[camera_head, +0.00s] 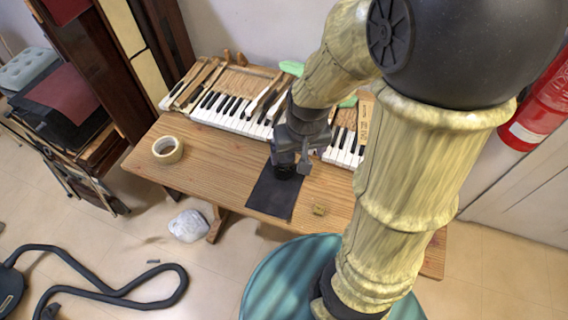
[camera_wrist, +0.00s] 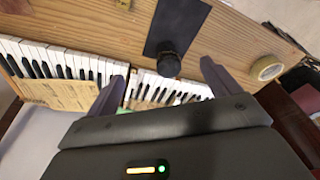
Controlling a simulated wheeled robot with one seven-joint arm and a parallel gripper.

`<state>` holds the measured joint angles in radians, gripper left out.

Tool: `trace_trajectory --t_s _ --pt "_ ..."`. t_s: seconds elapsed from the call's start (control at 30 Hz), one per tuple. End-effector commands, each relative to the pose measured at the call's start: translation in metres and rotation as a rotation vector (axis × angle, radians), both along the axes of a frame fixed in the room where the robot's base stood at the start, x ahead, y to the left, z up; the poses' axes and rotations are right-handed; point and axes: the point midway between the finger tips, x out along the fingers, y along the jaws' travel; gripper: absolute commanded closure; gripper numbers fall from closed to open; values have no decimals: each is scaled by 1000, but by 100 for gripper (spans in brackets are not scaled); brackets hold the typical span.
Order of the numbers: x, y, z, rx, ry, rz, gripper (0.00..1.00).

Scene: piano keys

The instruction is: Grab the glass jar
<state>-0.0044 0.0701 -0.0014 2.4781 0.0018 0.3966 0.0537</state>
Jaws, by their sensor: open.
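A small dark, round jar-like object (camera_wrist: 168,62), which appears to be the glass jar, stands on a black mat (camera_wrist: 178,22) on the wooden table. In the head view the jar (camera_head: 284,172) is partly hidden by my gripper (camera_head: 290,163), which is just above or around it. In the wrist view the fingers of my gripper (camera_wrist: 162,72) are spread wide, and the jar shows between and beyond their tips. My gripper is open and holds nothing. I cannot tell the exact height of the fingertips over the jar.
Piano keys (camera_head: 235,112) run along the table's back behind the gripper. A tape roll (camera_head: 167,149) lies at the left, and a small brownish block (camera_head: 319,209) lies right of the mat. A red fire extinguisher (camera_head: 540,105) hangs at the right. The table between roll and mat is clear.

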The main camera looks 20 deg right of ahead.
Motion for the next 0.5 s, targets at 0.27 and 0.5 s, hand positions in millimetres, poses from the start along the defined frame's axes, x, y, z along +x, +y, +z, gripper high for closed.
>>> trace_trajectory --t_s 0.27,0.5 --pt "82 -3 -23 29 131 -191 10" --pt "116 -5 -40 34 193 -290 10"
